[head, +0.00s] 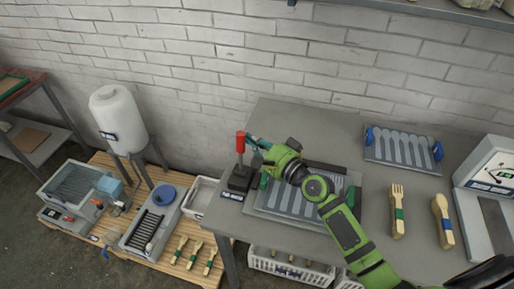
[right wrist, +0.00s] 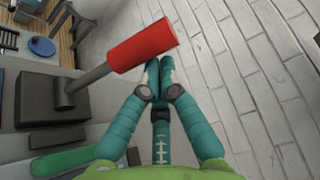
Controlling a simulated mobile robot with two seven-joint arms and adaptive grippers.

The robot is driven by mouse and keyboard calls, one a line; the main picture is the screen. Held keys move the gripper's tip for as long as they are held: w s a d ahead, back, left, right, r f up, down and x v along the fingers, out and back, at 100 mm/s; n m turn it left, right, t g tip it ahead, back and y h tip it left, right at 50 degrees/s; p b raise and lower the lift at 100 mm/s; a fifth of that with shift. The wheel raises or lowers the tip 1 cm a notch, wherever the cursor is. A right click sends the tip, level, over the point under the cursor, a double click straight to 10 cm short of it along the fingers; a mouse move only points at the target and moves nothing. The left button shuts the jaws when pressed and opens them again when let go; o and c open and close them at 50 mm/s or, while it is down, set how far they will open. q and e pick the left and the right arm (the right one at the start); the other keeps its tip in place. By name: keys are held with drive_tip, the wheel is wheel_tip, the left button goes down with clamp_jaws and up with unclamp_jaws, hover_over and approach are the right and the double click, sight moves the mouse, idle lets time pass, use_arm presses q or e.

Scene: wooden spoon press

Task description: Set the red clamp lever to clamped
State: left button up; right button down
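The red clamp lever (head: 240,143) stands about upright on a dark base block (head: 239,179) at the left end of the grey table. In the right wrist view its red grip (right wrist: 141,48) sits on a grey rod that rises from the block. My right gripper (head: 250,139) reaches in from the right, with its fingertips just beside the red grip. In the right wrist view its teal fingers (right wrist: 158,68) are closed together with nothing between them. The tips are close to the grip; I cannot tell whether they touch it. My left gripper is not in view.
A ribbed grey press tray (head: 290,203) lies under my right arm. A second ribbed tray (head: 402,150), a wooden fork (head: 397,212) and a wooden spoon (head: 442,220) lie to the right. A brick wall (head: 200,60) stands behind. White baskets (head: 290,266) sit below the table.

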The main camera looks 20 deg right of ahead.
drive_tip(key=s+a+n+t+y+b, duration=0.2)
drive_tip(key=n+b, duration=0.5)
drive_tip(key=b, duration=0.4)
drive_tip(key=shift+s+a+f+y+b, duration=0.35)
drive_tip(key=shift+s+a+y, duration=0.45)
drive_tip(key=shift+s, duration=1.1)
drive_tip(key=shift+a, duration=0.2)
drive_tip(key=shift+r, duration=0.1)
